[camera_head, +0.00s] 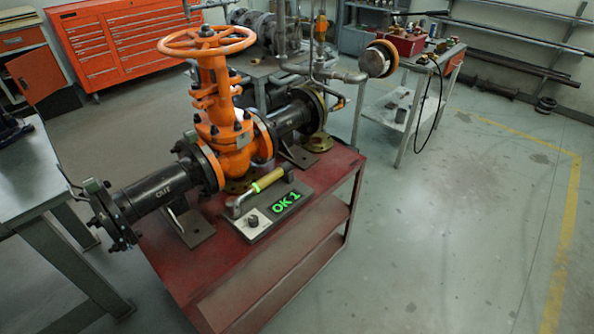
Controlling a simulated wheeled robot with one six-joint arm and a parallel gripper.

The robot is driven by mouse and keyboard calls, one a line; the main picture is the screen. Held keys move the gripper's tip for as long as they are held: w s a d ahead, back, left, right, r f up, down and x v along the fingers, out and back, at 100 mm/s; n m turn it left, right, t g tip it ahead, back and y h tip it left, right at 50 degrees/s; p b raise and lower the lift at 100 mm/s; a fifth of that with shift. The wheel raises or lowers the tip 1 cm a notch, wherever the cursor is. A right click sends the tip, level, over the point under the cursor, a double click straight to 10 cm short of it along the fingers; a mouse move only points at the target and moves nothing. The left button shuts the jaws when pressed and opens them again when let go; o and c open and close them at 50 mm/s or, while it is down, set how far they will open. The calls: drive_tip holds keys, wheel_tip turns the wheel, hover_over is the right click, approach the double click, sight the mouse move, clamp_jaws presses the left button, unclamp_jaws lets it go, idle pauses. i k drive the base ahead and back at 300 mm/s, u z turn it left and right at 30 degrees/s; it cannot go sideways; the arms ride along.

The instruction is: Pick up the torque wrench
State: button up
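A bar with a yellow grip and a green band (268,180) lies along a dark grey plate (302,201) on the red cart; it may be the torque wrench. Its near end bends down at the plate's left. The plate shows green "OK 1" text (286,202) and a small round knob (253,220). My gripper is not in view.
An orange gate valve (222,130) with a handwheel and black pipes stands on the red cart (335,210), just behind the plate. A grey bench (25,172) is at the left. A grey trolley (385,107) stands behind. The floor at the right is clear.

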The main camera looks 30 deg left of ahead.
sight(232, 203)
drive_tip(key=u, duration=0.05)
drive_tip(key=i, duration=0.65)
drive_tip(key=u, duration=0.85)
drive_tip(key=i, duration=0.45)
drive_tip(key=u, duration=0.45)
